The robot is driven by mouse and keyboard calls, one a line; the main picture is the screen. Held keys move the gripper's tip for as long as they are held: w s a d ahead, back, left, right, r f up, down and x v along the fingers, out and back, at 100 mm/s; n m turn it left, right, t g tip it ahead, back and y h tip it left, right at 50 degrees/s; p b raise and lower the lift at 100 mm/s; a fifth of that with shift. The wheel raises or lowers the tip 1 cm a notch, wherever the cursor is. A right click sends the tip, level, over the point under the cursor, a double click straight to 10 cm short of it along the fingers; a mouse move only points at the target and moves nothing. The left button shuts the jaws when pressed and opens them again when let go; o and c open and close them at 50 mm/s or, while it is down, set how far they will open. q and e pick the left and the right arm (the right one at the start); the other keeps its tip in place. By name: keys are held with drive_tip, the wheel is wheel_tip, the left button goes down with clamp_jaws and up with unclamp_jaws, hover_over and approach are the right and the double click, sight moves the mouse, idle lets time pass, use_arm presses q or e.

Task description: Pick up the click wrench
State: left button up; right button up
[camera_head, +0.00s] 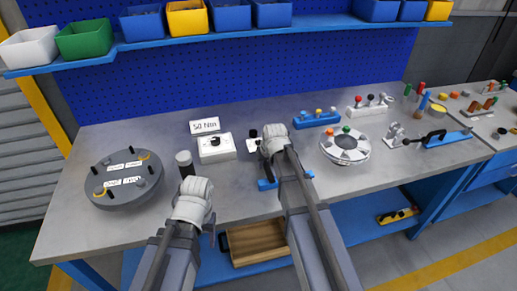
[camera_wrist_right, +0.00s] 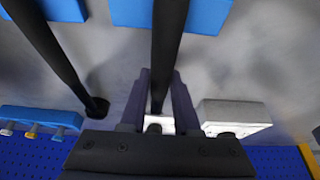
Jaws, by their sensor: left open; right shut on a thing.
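In the right wrist view, a long dark bar (camera_wrist_right: 169,45), which looks like the click wrench's handle, runs between the fingers of my right gripper (camera_wrist_right: 160,100). The gripper is shut on it. Its far part passes over a blue block (camera_wrist_right: 172,12). A second black rod (camera_wrist_right: 55,55) with a round end lies to the left, apart from the fingers. In the head view, my right gripper (camera_head: 274,136) is above the middle of the bench and hides most of the wrench. My left gripper (camera_head: 199,183) is open near the front edge; its fingers are hard to make out.
A white box (camera_head: 216,147) with a black knob stands beneath a "50 Nm" sign (camera_head: 205,126). A grey flanged disc (camera_head: 125,181) is at left, and a round white fixture (camera_head: 345,146) is at right. A black cylinder (camera_head: 187,171) stands just behind my left gripper.

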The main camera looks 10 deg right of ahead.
clamp_jaws()
drive_tip(key=shift+r, duration=0.15)
wheel_tip(320, 180, up, 10)
drive_tip(key=p, duration=1)
drive_tip(key=shift+o, duration=1.4)
unclamp_jaws()
clamp_jaws()
